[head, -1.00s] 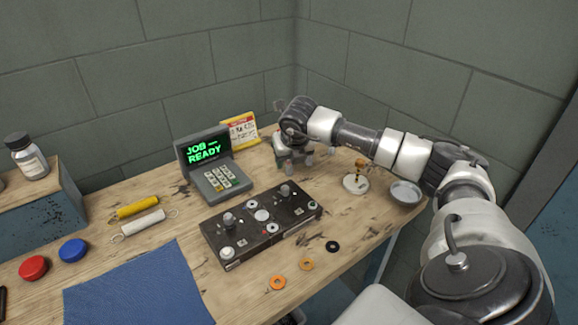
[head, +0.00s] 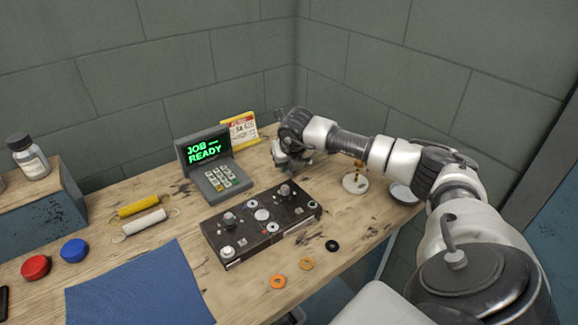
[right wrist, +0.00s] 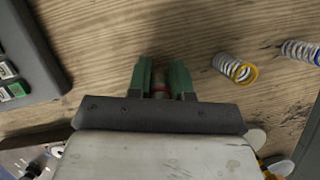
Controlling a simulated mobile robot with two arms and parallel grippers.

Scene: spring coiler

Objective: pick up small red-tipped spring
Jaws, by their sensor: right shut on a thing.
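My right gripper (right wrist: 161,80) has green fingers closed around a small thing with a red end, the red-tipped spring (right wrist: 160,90). Only a bit of red shows between the fingers; the rest of the spring is hidden. In the head view the right gripper (head: 284,156) is low over the back of the bench, mostly behind its own wrist, and the spring cannot be made out there. A yellow-tipped spring (right wrist: 235,68) lies to the right of the fingers, and a blue-tipped spring (right wrist: 300,51) lies farther right. My left gripper is not in view.
A keypad terminal (head: 215,165) reading JOB READY stands left of the gripper, with a yellow-edged card (head: 240,130) behind. A black coiler plate (head: 262,222) with pegs lies in front. A small round stand (head: 355,183) and a dish (head: 403,193) are under the forearm.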

